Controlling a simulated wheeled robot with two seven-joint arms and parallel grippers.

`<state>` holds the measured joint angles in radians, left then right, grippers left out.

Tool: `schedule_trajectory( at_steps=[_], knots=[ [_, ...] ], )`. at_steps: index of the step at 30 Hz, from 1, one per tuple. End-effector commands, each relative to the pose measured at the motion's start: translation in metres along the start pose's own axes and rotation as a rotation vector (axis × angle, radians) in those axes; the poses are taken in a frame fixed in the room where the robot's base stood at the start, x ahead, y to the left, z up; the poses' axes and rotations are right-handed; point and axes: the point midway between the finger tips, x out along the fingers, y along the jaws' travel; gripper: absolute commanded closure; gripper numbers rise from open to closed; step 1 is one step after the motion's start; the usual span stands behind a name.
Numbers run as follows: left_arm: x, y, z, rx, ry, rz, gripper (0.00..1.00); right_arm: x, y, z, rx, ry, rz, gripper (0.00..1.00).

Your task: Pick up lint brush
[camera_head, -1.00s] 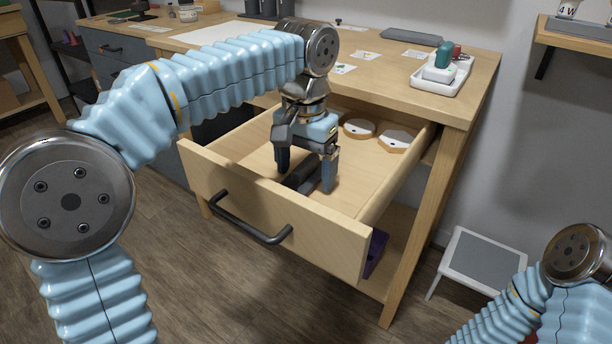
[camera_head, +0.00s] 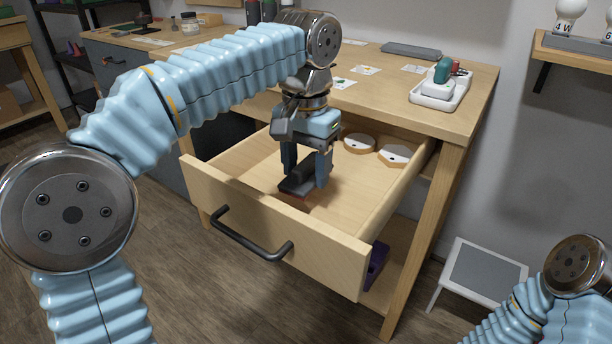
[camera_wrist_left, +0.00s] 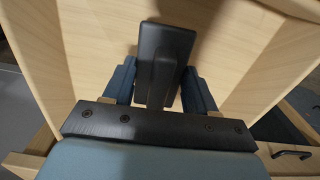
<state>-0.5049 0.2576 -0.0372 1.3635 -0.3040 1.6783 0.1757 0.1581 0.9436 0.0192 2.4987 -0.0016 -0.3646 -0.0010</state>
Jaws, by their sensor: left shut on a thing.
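The lint brush (camera_head: 299,186) is a dark, flat block with a raised grip and a reddish underside edge. My left gripper (camera_head: 306,178) is shut on it, inside the open wooden drawer (camera_head: 240,204). The brush appears slightly above the drawer floor. In the left wrist view, the black brush (camera_wrist_left: 163,65) stands between the two blue-grey fingers (camera_wrist_left: 160,88) of my left gripper. The fingers hide part of its sides. The fingers of my right gripper are outside the views; only part of my right arm shows at the lower right.
The drawer walls surround the gripper. The workbench top (camera_head: 455,116) lies behind it, with a white tray (camera_head: 441,93) at the right. A grey step stool (camera_head: 481,272) stands on the floor.

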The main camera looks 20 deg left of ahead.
Motion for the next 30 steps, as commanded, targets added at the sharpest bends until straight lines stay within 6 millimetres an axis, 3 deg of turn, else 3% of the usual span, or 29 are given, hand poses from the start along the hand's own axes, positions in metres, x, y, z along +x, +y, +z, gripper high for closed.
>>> schedule_trajectory(
  at_steps=[6,12,16,21,29,30],
  knots=[
    [-0.057,0.027,0.038,0.006,0.005,0.002,0.74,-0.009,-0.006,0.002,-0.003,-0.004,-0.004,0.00],
    [-0.076,0.057,0.080,0.007,0.002,0.000,0.74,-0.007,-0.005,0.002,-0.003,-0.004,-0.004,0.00],
    [-0.085,0.069,0.098,0.005,0.001,0.000,0.74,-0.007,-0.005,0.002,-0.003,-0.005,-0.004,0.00],
    [-0.091,0.077,0.109,0.004,0.000,0.001,0.74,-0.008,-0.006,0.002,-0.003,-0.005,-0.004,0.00],
    [-0.092,0.079,0.110,0.002,0.000,0.001,0.74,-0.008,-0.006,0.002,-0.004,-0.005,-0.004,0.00],
    [-0.092,0.079,0.110,0.002,0.000,0.001,0.45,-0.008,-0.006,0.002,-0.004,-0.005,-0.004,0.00]
  ],
)
